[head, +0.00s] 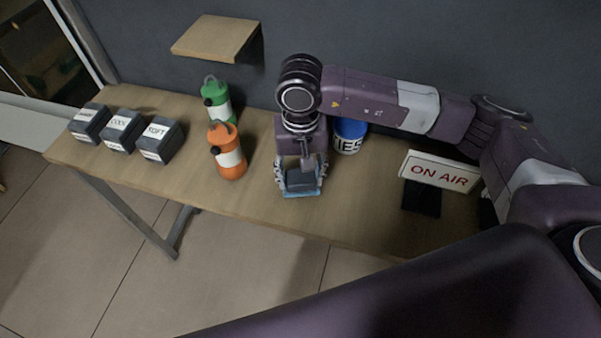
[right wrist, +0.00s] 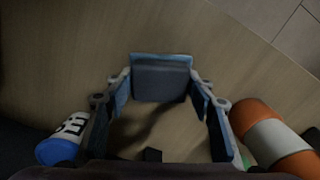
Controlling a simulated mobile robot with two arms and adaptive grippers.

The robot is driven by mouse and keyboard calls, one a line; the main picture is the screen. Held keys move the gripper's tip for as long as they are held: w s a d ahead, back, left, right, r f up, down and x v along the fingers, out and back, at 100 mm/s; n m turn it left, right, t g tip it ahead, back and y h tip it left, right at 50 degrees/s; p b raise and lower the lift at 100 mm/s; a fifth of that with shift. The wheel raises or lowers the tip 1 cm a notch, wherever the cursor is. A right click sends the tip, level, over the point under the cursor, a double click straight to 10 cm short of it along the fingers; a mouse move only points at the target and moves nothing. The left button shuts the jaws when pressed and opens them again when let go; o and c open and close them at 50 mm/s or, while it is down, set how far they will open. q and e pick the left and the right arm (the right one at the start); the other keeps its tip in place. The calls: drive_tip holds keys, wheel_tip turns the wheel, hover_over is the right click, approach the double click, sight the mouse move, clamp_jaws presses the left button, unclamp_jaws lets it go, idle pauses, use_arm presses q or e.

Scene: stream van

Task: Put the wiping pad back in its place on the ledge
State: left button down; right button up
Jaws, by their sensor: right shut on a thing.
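The wiping pad (head: 303,193), a dark grey block with a blue face, is between the fingers of my right gripper (head: 301,180). It also shows in the right wrist view (right wrist: 161,82), with a finger on each side. The right gripper is shut on the pad, over the table's front half. I cannot tell whether the pad touches the table. The ledge (head: 214,38), a small bare wooden shelf on the dark wall, is at the upper left, away from the gripper. My left gripper is not in view.
A green bottle (head: 216,100) and an orange bottle (head: 228,152) stand left of the gripper. A blue-and-white can (head: 348,137) is behind it. Dark labelled blocks (head: 121,130) sit at the table's left end, an ON AIR sign (head: 438,172) at right.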

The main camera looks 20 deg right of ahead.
sight(300, 176)
drive_tip(key=o, duration=1)
drive_tip(key=shift+o, duration=0.5)
drive_tip(key=shift+w+r, duration=0.1)
drive_tip(key=shift+r, duration=0.2)
wheel_tip(300, 176, up, 11)
drive_tip(key=b, duration=0.4)
drive_tip(key=shift+r, duration=0.2)
